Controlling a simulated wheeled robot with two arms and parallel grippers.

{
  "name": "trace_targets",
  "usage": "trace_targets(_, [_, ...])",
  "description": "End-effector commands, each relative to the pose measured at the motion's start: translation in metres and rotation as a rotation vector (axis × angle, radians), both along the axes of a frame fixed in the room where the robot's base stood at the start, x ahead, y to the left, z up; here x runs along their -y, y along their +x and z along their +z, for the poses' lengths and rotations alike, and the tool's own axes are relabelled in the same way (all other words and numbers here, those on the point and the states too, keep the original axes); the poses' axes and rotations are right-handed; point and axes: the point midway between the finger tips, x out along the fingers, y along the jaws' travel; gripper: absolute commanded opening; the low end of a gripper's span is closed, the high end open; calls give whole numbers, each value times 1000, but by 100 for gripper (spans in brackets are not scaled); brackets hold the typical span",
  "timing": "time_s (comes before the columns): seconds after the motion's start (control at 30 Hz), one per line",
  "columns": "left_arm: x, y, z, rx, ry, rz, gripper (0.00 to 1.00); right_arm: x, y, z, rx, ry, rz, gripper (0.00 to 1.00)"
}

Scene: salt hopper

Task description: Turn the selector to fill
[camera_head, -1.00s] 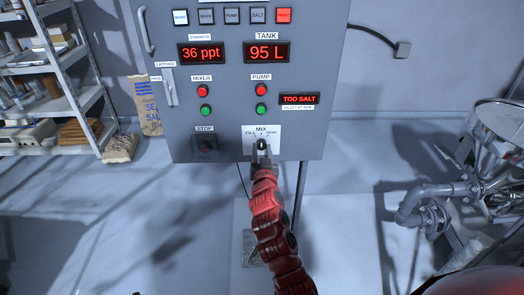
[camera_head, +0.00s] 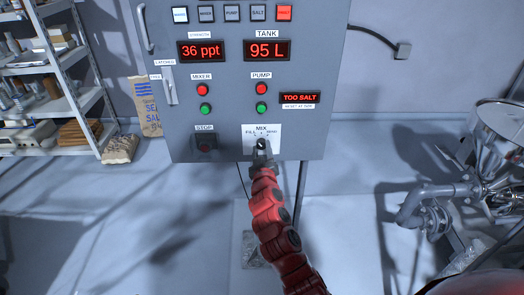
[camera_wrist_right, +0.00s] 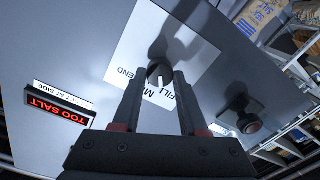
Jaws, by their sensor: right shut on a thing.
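The selector (camera_head: 261,144) is a small dark knob with a white pointer line on a white plate (camera_head: 274,132) marked FILL, MIX and SEND, low on the grey control panel. My right gripper (camera_head: 262,149) reaches up to it from below, its fingers shut on the knob. In the right wrist view the selector (camera_wrist_right: 159,74) sits between the tips of the two dark fingers of my right gripper (camera_wrist_right: 160,80). Its white line shows near the FILL and MIX lettering, but the exact mark it points at is hard to tell. My left gripper is out of view.
The grey panel (camera_head: 225,110) carries red displays reading 36 ppt, 95 L and TOO SALT. Shelves (camera_head: 50,80) and a salt sack (camera_head: 147,105) stand left; a metal hopper (camera_head: 500,130) and pipes stand right.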

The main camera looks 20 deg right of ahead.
Motion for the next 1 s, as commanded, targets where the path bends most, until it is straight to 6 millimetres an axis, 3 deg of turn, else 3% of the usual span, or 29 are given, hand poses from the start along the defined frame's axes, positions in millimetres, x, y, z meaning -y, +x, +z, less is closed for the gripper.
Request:
trace_targets(0.3, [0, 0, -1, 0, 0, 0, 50, -1, 0, 0, -42, -144, 1, 0])
trace_targets(0.9, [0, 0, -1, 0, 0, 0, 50, -1, 0, 0, -52, -183, 1, 0])
trace_targets(0.93, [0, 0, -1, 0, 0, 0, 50, -1, 0, 0, -52, -183, 1, 46])
trace_targets(1.0, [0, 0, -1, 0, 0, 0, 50, -1, 0, 0, -53, -183, 1, 58])
